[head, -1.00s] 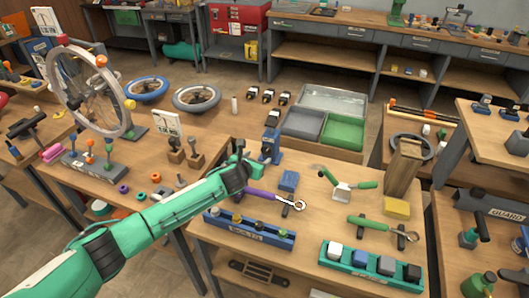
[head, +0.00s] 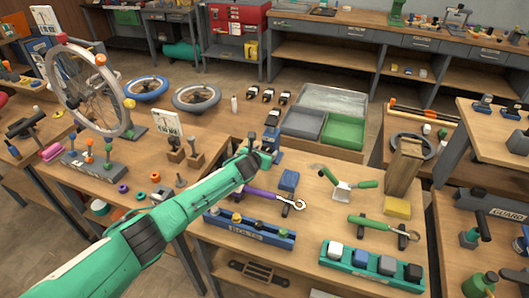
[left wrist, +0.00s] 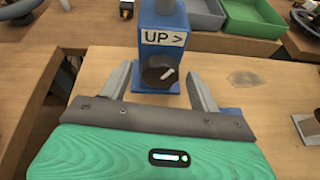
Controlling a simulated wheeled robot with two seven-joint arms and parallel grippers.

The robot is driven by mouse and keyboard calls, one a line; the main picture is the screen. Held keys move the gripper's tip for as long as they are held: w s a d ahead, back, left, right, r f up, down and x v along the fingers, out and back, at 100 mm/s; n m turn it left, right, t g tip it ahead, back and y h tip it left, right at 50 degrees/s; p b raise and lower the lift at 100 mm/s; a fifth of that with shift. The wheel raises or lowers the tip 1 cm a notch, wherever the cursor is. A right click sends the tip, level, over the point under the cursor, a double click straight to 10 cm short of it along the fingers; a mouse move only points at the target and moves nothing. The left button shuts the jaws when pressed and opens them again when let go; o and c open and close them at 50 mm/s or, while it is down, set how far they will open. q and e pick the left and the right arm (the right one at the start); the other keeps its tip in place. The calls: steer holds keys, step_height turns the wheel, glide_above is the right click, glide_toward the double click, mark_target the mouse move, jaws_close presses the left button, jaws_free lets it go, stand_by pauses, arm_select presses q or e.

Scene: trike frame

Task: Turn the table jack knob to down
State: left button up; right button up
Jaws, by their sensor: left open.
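The blue table jack (head: 275,138) stands on the wooden bench just beyond my left gripper (head: 263,157), which hides its lower part. In the left wrist view the jack (left wrist: 150,18) shows a white label reading "UP >". Its round dark knob (left wrist: 156,76) sits below the label, with a pale pointer line slanting to the upper right. My left gripper (left wrist: 160,85) is open, one finger on each side of the knob, with visible gaps on both sides. I cannot tell how far the fingertips reach past the knob. My right gripper is not in view.
A blue block (head: 289,180) and a purple-handled wrench (head: 265,196) lie near my left arm. A grey and green tray (head: 343,131) stands behind the jack to the right. A spoked wheel (head: 92,90) stands at the left. Bare bench top lies right of the jack.

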arm_select(q)
steer(key=c, duration=1)
steer(key=shift+a+n+h, duration=0.1)
steer(key=shift+n+h, duration=0.4)
steer(key=shift+n, duration=0.1)
steer(key=shift+f+n, duration=0.1)
steer(key=shift+n, duration=0.4)
steer(key=shift+n+h+b, duration=0.8)
steer(key=shift+n+h, duration=0.3)
steer(key=shift+n, duration=0.1)
